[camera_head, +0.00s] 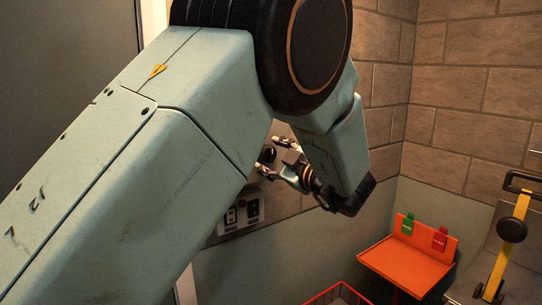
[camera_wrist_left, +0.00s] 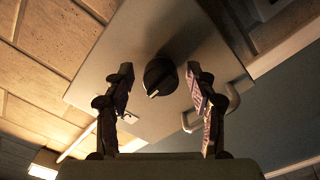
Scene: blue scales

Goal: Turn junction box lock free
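The grey junction box (camera_wrist_left: 110,70) is on the wall and appears tilted in the left wrist view. Its round black lock knob (camera_wrist_left: 160,75) has a pale pointer mark aimed toward the lower left of the knob. My left gripper (camera_wrist_left: 160,88) is open, with one finger on each side of the knob and visible gaps on both sides. I cannot tell how far the fingertips are from the box face. In the head view, my left gripper (camera_head: 276,162) is near the black knob (camera_head: 268,153), and my arm hides much of the box. My right gripper is not in view.
A bent handle (camera_wrist_left: 218,112) sticks out at the box's right side. A switch panel (camera_head: 238,216) is lower on the wall. An orange shelf (camera_head: 405,268) with green and red tags, a red wire basket (camera_head: 338,293) and a yellow lever (camera_head: 507,250) are at right.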

